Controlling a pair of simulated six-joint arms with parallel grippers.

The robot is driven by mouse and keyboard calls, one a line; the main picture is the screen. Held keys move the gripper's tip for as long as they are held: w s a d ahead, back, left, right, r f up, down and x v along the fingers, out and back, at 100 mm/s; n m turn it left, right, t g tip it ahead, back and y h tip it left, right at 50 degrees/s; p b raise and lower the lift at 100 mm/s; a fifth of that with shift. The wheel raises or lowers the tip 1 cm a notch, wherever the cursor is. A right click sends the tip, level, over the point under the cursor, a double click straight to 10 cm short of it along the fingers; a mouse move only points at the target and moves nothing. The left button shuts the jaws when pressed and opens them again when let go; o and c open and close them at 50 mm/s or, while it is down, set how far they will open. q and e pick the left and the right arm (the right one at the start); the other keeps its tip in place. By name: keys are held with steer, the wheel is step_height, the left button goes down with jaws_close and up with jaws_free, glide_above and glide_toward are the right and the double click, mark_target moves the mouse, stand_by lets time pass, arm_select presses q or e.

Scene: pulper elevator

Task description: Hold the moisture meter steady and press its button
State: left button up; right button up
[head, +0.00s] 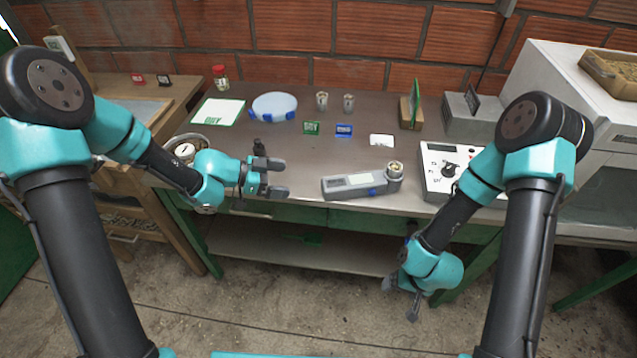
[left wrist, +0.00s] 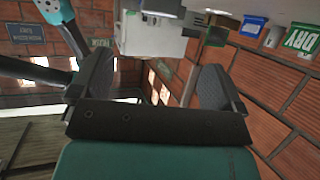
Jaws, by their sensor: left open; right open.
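The moisture meter (head: 335,190) is a grey handheld device lying near the table's front edge in the head view. It has a pale display, a blue button (head: 377,191) on its front side and a round cup of grain at its right end. My left gripper (head: 281,178) is open and empty, a short way left of the meter and apart from it. In the left wrist view its two dark fingers (left wrist: 158,88) are spread with nothing between them. My right gripper (head: 401,299) is open and empty, low in front of the table, below the meter.
A white box with a dial (head: 441,170) stands right of the meter. The tabletop (head: 300,155) around the meter's left side is clear.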

mark_target(323, 185)
arm_select(q)
steer(key=x, duration=1.5)
steer(key=shift+d+f, duration=0.2)
steer(key=shift+d, duration=0.15)
steer(key=c, duration=1.2)
arm_select(e)
steer(key=shift+c, duration=0.3)
arm_select(q)
steer(key=shift+c, duration=0.2)
arm_select(e)
jaws_close()
steer(key=shift+w, duration=0.1)
